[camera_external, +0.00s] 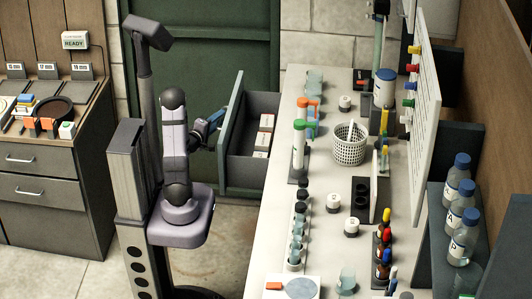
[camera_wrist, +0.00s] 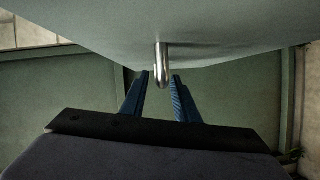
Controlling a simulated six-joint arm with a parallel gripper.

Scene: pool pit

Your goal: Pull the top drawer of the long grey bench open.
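The long grey bench (camera_external: 283,213) has a light top. Its top drawer (camera_external: 231,150) is pulled well out to the left, and several small white-and-brown boxes lie inside. In the wrist view the drawer front (camera_wrist: 235,25) spans the top, with a metal handle (camera_wrist: 161,66) hanging from it. My gripper (camera_external: 213,121) is at the outer face of the drawer front in the external view. In the wrist view its blue fingers (camera_wrist: 160,78) are apart, one on each side of the handle, with small gaps showing. The external view hides the handle.
The bench top holds bottles, vials, a white mesh basket (camera_external: 350,144) and a standing white panel (camera_external: 424,120). A green door (camera_external: 225,45) is behind the drawer. Floor shows below the drawer.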

